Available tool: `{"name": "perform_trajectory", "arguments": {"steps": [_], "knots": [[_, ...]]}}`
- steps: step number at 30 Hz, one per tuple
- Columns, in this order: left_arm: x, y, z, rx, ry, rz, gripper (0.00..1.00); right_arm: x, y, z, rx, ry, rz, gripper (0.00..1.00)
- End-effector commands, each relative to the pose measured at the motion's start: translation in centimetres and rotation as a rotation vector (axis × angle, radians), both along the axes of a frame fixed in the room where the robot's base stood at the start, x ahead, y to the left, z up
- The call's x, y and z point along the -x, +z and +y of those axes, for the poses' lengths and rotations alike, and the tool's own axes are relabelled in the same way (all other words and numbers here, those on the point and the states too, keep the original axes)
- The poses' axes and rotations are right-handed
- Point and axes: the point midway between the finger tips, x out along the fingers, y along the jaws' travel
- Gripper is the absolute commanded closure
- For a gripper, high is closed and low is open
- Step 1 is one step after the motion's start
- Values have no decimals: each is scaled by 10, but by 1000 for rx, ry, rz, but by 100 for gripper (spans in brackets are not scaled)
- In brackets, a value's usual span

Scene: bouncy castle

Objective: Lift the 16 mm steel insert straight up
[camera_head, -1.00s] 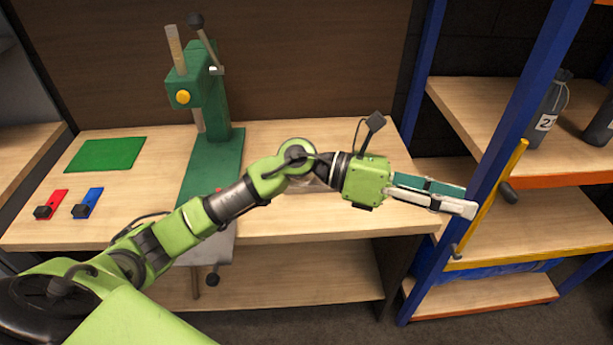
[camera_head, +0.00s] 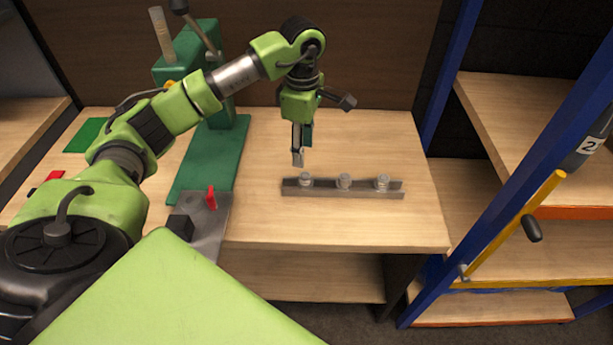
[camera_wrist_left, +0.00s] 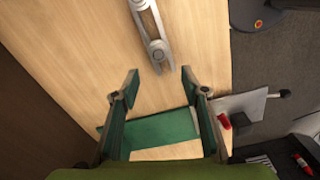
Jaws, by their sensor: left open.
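A grey metal rack (camera_head: 343,192) lies on the wooden bench and holds three short steel inserts in a row: a left one (camera_head: 305,180), a middle one (camera_head: 344,181) and a right one (camera_head: 382,182). I cannot tell by size which is the 16 mm one. My left gripper (camera_head: 299,157) points down above and just behind the left insert, apart from it, with nothing held. In the left wrist view its fingers (camera_wrist_left: 159,74) are spread, and the rack (camera_wrist_left: 150,26) runs from the top edge to just ahead of the fingertips. My right gripper is not in view.
A green press (camera_head: 195,60) with a green base stands left of the rack. A metal plate (camera_head: 210,225) with a red lever (camera_head: 211,197) is at the bench's front edge. A blue-framed shelf (camera_head: 445,75) stands at right. The bench right of the rack is clear.

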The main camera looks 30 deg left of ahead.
Motion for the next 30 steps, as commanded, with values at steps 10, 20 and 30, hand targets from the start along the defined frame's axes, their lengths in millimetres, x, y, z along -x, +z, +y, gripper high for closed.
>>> {"name": "perform_trajectory", "arguments": {"steps": [10,20,30], "knots": [[0,-42,-1,2,-1,0,59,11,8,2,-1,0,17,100],[0,-84,-3,5,-1,2,59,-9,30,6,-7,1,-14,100],[-1,-94,-2,3,-2,-2,62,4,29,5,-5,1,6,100]]}}
